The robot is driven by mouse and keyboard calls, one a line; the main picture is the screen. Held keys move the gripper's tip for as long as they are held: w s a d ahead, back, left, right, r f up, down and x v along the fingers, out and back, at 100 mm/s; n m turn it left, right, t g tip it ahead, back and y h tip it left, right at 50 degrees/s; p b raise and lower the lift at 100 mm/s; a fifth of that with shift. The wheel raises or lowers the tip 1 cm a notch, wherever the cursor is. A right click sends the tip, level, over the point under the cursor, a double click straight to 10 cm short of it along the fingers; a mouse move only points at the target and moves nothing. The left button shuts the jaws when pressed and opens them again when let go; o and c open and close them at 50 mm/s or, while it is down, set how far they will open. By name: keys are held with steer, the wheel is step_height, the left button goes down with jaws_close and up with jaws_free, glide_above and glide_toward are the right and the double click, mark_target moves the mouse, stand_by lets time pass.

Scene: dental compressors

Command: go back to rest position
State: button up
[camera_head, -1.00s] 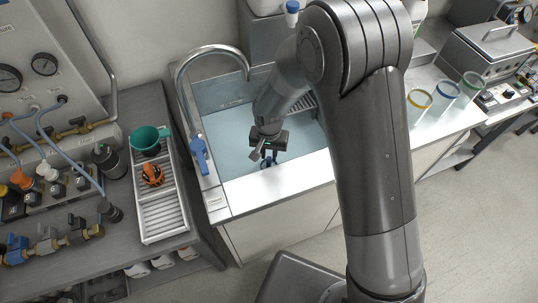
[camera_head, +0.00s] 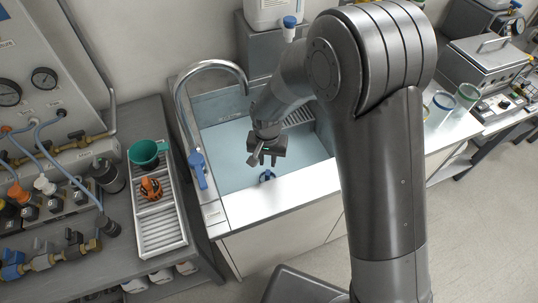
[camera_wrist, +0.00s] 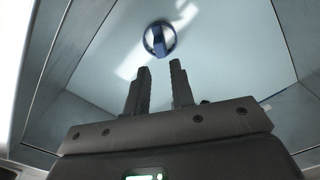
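My gripper (camera_head: 263,158) is above the sink (camera_head: 225,150), over its front part. In the wrist view my gripper (camera_wrist: 160,85) has its two fingers apart with nothing between them. A blue round object with a raised bar (camera_wrist: 159,39) lies in the sink basin, beyond the fingertips in the wrist view. It also shows in the head view as a small blue ring-like object (camera_head: 267,175), just below my gripper and apart from it.
A curved faucet (camera_head: 205,66) with a blue lever (camera_head: 197,168) stands at the sink's left. A tray (camera_head: 163,230) with a green cup (camera_head: 147,153) and an orange part (camera_head: 151,188) lies left.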

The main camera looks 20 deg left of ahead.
steer(key=w+d+r+m+t+y, duration=0.1)
steer(key=w+d+r+t, duration=0.15)
steer(key=d+r, duration=1.7)
steer(key=s+d+r+m+t, duration=0.1)
steer(key=s+d+r, duration=0.4)
steer(key=s+d, duration=0.2)
steer(key=s+d+r+t+h, duration=0.1)
steer(key=s+d+r+t, duration=0.1)
steer(key=s+d+r, duration=0.3)
steer(key=s+d, duration=0.1)
steer(key=d, duration=0.3)
steer(key=shift+s+d+r+m, duration=0.25)
steer(key=shift+s+r+m, duration=0.1)
steer(key=shift+r+m, duration=0.05)
